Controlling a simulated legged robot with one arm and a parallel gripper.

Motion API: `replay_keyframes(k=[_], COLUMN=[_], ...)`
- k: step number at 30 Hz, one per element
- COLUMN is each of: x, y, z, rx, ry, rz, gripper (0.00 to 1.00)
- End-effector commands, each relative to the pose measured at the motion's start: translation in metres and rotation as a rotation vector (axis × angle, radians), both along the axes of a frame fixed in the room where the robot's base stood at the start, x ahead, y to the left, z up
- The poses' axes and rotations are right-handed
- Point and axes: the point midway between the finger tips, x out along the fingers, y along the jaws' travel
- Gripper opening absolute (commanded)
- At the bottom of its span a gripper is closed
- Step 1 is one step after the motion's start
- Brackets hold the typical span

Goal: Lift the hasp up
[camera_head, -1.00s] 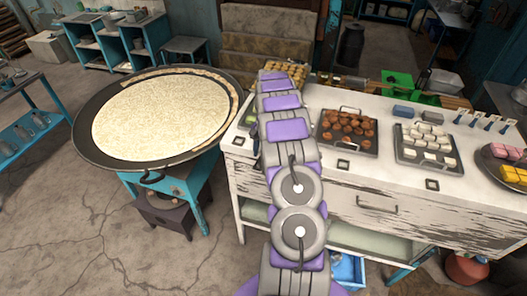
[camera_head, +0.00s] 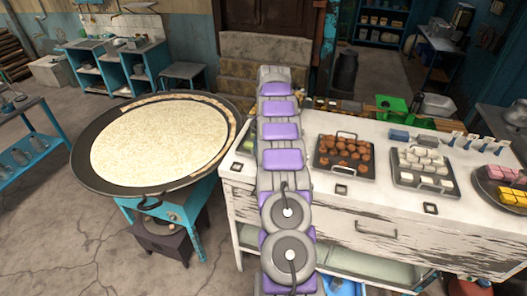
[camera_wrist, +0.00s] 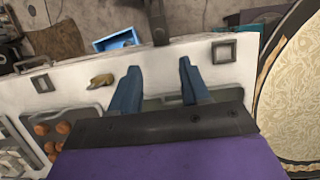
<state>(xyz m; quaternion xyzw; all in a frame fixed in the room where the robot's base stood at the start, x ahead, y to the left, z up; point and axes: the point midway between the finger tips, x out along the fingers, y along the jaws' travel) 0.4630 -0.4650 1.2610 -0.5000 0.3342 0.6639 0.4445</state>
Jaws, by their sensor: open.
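My gripper (camera_wrist: 159,66) is open and empty in the wrist view, with two blue fingers apart. It is over the left end of the white worn counter (camera_head: 378,190), which shows pale in the wrist view (camera_wrist: 160,72). In the head view my arm hides the gripper. I cannot make out a hasp for certain. Small dark square fittings sit along the counter's front edge, one at the middle (camera_head: 342,189) and one near the left end (camera_head: 238,166). Two square fittings show in the wrist view, one right of the fingers (camera_wrist: 224,52) and one left (camera_wrist: 42,83).
A wide round pan (camera_head: 85,172) of pale milk stands left of the counter, and shows at the wrist view's right edge (camera_wrist: 292,85). Trays of brown balls (camera_head: 343,152) and white pieces (camera_head: 423,168) lie on the counter. A small yellow object (camera_wrist: 102,80) lies left of the fingers.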

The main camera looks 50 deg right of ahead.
Motion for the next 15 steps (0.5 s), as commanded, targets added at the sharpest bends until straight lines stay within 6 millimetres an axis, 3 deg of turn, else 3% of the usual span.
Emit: replay_keyframes(k=[3, 15], x=[0.002, 0.004], y=[-0.003, -0.011], z=[0.016, 0.039], rx=[-0.001, 0.002], ry=[-0.001, 0.001], rz=[0.001, 0.001], gripper=[0.46, 0.46])
